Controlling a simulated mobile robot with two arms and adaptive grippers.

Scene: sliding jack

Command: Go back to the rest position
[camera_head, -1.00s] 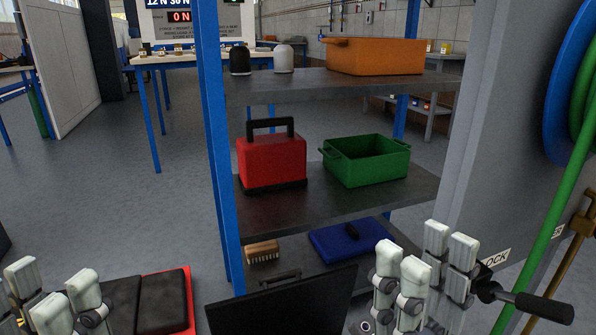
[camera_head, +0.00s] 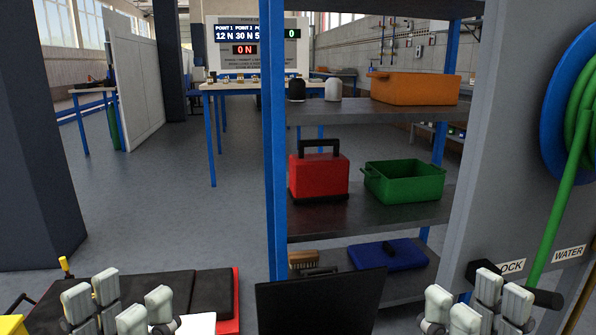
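My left gripper (camera_head: 117,304) is at the bottom left, in front of a black padded board with a red edge (camera_head: 232,300). Its pale fingers stand apart with nothing between them. My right gripper (camera_head: 476,303) is at the bottom right, below the grey panel with the LOCK and WATER labels. Its fingers also stand apart and look empty. The lower parts of both grippers are cut off by the frame edge.
A blue-post shelf (camera_head: 276,180) holds a red toolbox (camera_head: 320,178), green bin (camera_head: 403,183) and orange bin (camera_head: 416,90). A black panel (camera_head: 320,303) stands in front. A hose reel (camera_head: 557,100) is at right. Open floor (camera_head: 150,215) lies left of the shelf.

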